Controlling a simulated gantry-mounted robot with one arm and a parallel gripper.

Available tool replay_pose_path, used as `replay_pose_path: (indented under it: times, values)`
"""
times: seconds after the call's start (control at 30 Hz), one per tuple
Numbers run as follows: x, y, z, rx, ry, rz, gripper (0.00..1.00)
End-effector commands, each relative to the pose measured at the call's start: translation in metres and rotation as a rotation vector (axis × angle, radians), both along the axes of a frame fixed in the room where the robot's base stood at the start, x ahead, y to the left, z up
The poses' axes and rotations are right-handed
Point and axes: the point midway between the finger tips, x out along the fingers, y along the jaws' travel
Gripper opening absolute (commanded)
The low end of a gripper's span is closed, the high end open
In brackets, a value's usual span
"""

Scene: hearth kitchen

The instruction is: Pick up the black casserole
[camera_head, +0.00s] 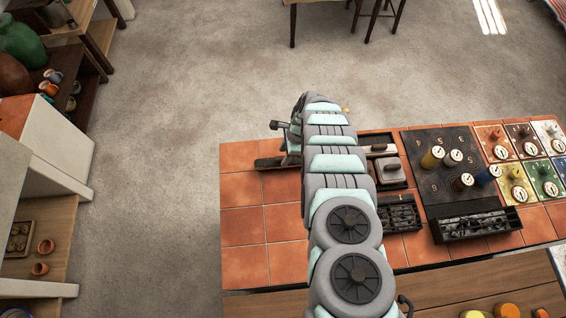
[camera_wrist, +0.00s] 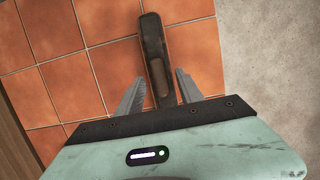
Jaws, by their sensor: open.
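In the wrist view, my gripper (camera_wrist: 160,77) is open, with one finger on each side of a long, narrow, dark object (camera_wrist: 152,40) on the orange tiles. The object has a brownish piece at its near end, and neither finger visibly closes on it. The gap in height is hard to judge. In the head view, a dark flat piece (camera_head: 267,163) shows beside my gripper at the counter's far left edge, and my arm hides what is behind it. I cannot tell whether this is the black casserole; no full pot shape shows.
The tiled counter (camera_head: 243,225) has free room at its left. Right of my arm are a dark tray with a grey block (camera_head: 390,170), a rack of small parts (camera_head: 399,214), a black board (camera_head: 431,180) with several jars, and coloured tiles with dials. A shelf stands far left.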

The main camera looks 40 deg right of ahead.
Motion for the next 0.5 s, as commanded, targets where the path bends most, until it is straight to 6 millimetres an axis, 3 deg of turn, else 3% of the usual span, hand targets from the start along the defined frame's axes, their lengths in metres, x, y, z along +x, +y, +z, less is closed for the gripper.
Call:
replay_pose_path:
  times: [0.13,0.5]
  values:
    - [-0.0001,0.0025,-0.0091,0.001,0.002,0.001,0.44]
    - [0.001,0.0027,-0.0101,0.001,0.001,-0.001,0.41]
